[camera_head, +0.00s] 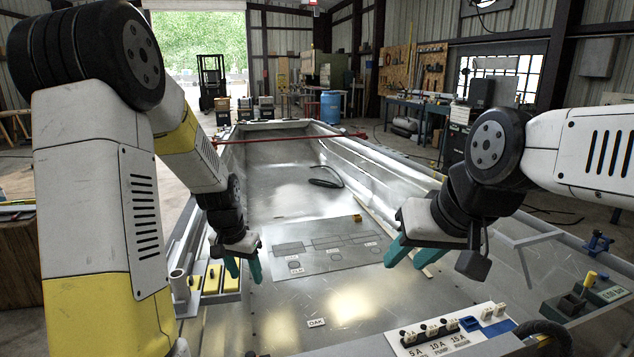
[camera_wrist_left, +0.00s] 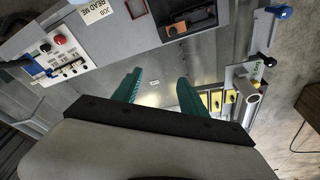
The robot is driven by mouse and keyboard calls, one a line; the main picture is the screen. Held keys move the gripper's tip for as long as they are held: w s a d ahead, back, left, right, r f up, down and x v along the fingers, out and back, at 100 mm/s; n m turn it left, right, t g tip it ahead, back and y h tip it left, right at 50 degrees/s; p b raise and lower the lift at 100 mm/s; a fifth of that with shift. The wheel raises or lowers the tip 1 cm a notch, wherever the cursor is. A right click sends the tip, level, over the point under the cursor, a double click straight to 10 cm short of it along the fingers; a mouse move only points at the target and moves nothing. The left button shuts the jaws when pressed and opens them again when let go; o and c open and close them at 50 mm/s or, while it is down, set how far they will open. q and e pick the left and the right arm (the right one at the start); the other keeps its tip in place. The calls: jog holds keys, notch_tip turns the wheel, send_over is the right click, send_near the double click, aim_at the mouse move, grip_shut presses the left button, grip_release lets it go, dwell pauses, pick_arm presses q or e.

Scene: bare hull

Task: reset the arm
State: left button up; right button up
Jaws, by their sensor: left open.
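My left gripper (camera_head: 243,268) hangs over the left side of the bare metal hull (camera_head: 330,190). Its two teal fingers are apart, with nothing between them. In the left wrist view the left gripper (camera_wrist_left: 158,84) also shows open and empty, above the shiny hull floor. My right gripper (camera_head: 411,257) is above the right part of the hull, its teal fingers apart and empty. Both arms reach inward from the sides, and both grippers are clear of the floor.
A grey sheet with outlined shapes (camera_head: 325,246) lies on the hull floor between the grippers. A fuse panel (camera_head: 450,338) is at the front right. Yellow-topped blocks (camera_head: 212,280) sit beside the left gripper. A black hose loop (camera_head: 325,183) lies further back. A red bar (camera_head: 290,138) crosses the hull.

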pick_arm(q)
jog(key=s+d+r+n+t+h, duration=0.1)
jog(key=s+d+r+n+t, duration=0.1)
jog(key=s+r, duration=1.7)
jog(key=shift+s+d+r+n+t, duration=0.25)
jog(key=shift+s+d+n+t, duration=0.15)
jog(key=shift+s+d+t, duration=0.55)
